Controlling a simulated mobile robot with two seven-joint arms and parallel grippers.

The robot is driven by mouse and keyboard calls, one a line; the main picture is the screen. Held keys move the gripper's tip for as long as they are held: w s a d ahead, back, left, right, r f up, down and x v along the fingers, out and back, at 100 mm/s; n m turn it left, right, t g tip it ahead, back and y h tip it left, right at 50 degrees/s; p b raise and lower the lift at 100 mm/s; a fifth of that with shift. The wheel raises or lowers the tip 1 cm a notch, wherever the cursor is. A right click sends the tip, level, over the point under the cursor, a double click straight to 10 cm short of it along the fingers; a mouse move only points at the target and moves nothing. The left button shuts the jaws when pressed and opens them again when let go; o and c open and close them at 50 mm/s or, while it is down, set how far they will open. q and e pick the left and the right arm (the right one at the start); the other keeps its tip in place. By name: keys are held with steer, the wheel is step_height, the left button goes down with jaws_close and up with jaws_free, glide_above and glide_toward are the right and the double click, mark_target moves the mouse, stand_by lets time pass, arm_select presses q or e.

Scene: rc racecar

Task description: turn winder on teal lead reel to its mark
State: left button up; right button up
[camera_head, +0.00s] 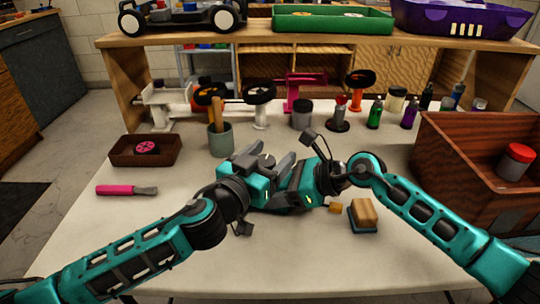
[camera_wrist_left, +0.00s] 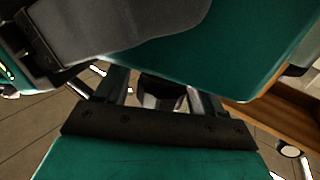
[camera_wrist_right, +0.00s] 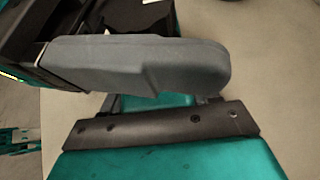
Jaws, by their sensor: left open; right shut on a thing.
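My left gripper (camera_head: 267,160) is at the middle of the table in the head view, its two grey fingers apart. A small dark part (camera_head: 266,161) shows between or just behind them; I cannot tell whether it is the winder. A dark rounded part (camera_wrist_left: 160,92) also shows between the fingers in the left wrist view. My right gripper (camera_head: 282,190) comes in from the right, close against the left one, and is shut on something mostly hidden. I cannot make out the teal reel or its mark. A teal patch (camera_wrist_right: 160,100) shows beyond the finger in the right wrist view.
A grey-green cup (camera_head: 220,140) stands just behind my left gripper. A brown tray (camera_head: 125,157) and pink-handled tool (camera_head: 118,190) lie left. Stands and bottles line the back.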

arm_select(q)
steer(key=c, duration=1)
